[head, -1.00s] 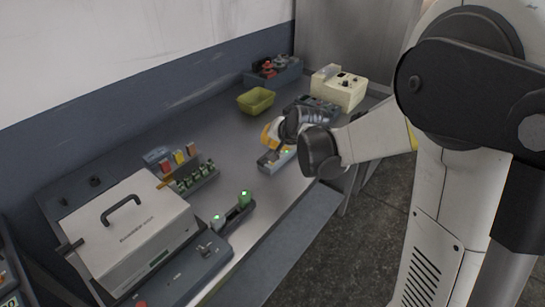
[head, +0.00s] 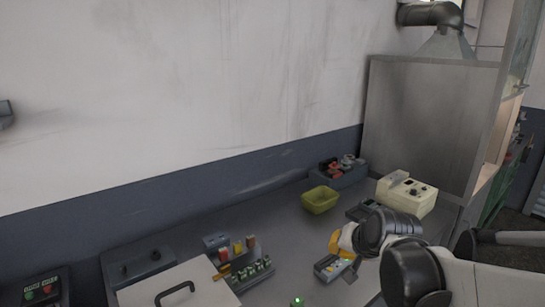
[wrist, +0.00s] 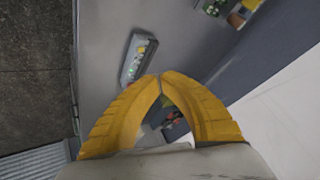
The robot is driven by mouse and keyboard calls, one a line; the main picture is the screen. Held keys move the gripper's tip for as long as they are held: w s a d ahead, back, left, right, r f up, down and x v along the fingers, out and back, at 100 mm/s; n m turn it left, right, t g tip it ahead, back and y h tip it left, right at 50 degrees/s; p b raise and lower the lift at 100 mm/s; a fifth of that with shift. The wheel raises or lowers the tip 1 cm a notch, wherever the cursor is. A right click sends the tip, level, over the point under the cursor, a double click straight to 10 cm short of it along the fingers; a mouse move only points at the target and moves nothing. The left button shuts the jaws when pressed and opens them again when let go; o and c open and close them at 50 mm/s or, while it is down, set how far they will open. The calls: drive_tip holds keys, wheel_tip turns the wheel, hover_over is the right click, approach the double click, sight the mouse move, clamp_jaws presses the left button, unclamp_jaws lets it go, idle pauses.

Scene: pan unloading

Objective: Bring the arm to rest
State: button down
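My gripper (head: 336,242) has yellow fingers and hangs over the workbench (head: 285,219) in the head view. In the wrist view the two fingertips of my gripper (wrist: 160,75) meet, with nothing held between them. A small grey tray with a few small parts (head: 328,270) lies on the bench just below my gripper. The tray also shows beyond the fingertips in the wrist view (wrist: 130,62). My dark wrist and white forearm reach in from the lower right of the head view.
A yellow-green bin (head: 320,200), a cream device (head: 407,196) and a blue-grey crate of red parts (head: 339,172) stand behind my gripper. A rack with green-topped pieces (head: 250,271) and a light case (head: 180,287) are to the left. A metal partition (head: 425,125) closes the far end.

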drive_tip(key=s+n+g+h, duration=0.1)
drive_tip(key=s+n, duration=0.3)
drive_tip(key=s, duration=1.6)
drive_tip(key=shift+s+d+r, duration=0.25)
drive_tip(key=shift+s+d, duration=0.05)
drive_tip(key=shift+d, duration=0.1)
